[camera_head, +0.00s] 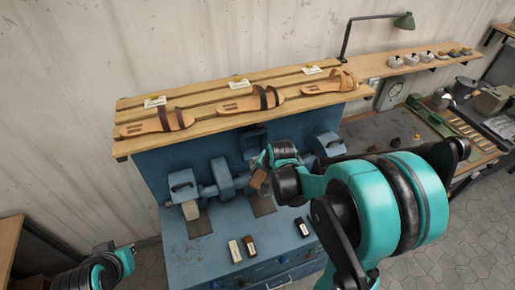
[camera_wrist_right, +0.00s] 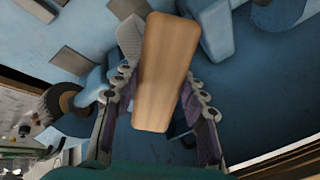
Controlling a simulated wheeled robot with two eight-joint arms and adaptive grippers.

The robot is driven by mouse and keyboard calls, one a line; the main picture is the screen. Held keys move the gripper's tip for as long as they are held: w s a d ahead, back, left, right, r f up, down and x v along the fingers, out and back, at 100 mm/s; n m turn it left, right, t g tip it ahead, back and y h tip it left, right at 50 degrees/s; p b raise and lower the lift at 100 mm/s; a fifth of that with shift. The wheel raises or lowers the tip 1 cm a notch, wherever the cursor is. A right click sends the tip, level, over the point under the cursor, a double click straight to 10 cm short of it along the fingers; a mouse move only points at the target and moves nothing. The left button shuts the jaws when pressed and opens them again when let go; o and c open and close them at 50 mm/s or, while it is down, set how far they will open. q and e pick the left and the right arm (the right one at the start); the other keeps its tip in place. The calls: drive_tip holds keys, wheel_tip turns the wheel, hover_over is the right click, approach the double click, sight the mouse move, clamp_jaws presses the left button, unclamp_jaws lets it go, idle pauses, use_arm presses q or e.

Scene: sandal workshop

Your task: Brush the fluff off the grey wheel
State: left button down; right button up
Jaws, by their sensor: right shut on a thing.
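My right gripper (camera_head: 264,172) is shut on a wooden-backed brush (camera_wrist_right: 163,75). The brush's tan back fills the space between the fingers in the wrist view, and its bristle side is hidden. In the head view the brush (camera_head: 258,180) is held above the middle of the blue machine (camera_head: 222,180). I cannot make out fluff on either. Part of my left gripper (camera_head: 122,254) shows at the bottom left, its jaws unclear.
Several small blocks, such as a cream-topped one (camera_head: 235,251) and a brown one (camera_head: 249,246), lie on the machine's front ledge. Behind is a slatted shelf (camera_head: 215,93) with sandals. A cluttered bench (camera_head: 378,130) stands at the right.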

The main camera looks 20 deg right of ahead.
drive_tip(key=shift+w+d+r, duration=0.1)
drive_tip(key=shift+d+r, duration=0.05)
drive_tip(key=shift+r, duration=0.05)
drive_tip(key=shift+w+f+b, duration=0.15)
drive_tip(key=shift+f+b, duration=0.5)
drive_tip(key=shift+b+x, duration=1.45)
drive_tip(key=shift+x, duration=0.85)
drive_tip(key=shift+w+r, duration=0.1)
drive_tip(key=shift+b+x, duration=0.85)
drive_tip(key=shift+x, duration=0.15)
drive_tip(key=shift+d, duration=0.1)
